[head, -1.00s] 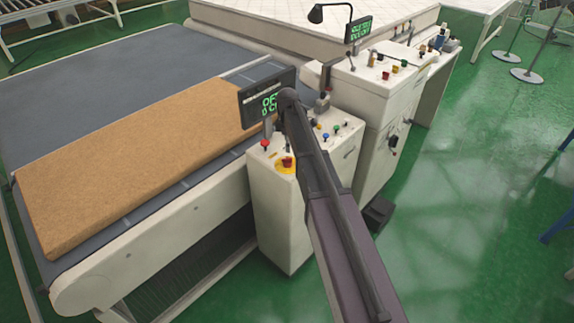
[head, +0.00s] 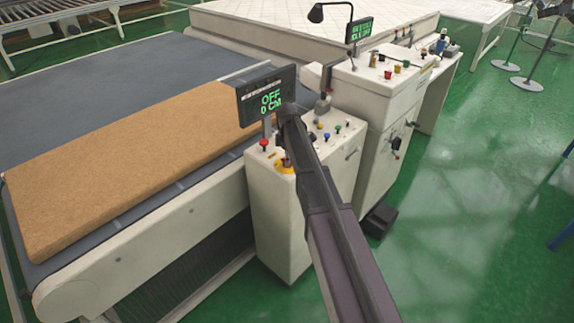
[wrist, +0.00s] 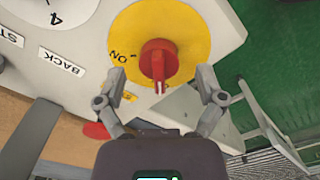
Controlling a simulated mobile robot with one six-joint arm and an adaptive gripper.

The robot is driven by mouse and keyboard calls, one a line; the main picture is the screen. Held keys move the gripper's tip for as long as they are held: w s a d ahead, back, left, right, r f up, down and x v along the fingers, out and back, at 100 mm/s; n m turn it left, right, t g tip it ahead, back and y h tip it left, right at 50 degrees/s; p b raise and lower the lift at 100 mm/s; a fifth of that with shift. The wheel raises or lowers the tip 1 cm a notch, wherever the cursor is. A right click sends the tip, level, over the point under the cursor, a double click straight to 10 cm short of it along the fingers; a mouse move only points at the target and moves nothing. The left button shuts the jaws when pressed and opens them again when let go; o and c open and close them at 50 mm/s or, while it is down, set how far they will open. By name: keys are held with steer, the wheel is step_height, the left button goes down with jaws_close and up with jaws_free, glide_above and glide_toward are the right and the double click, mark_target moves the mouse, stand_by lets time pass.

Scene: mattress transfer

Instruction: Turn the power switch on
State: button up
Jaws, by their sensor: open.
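The power switch is a red rotary knob (wrist: 158,58) on a yellow disc (wrist: 190,22), with "ON" printed to the knob's left in the wrist view. In the head view the yellow disc (head: 286,168) shows on the near control box, partly covered by my arm. My gripper (wrist: 160,75) is open in the wrist view, one finger on each side of the knob, with gaps between. The display (head: 268,96) above the box reads "OFF" and "0 CM". My gripper is hidden behind my arm in the head view.
The control box (head: 275,225) also carries a red button (head: 263,143) and several coloured buttons. A brown mattress slab (head: 130,150) lies on the grey conveyor (head: 110,75) to the left. A second control cabinet (head: 375,110) stands behind. Green floor is open on the right.

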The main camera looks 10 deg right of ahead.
steer(key=shift+f+b, duration=0.45)
steer(key=shift+f, duration=0.2)
steer(key=c, duration=1.2)
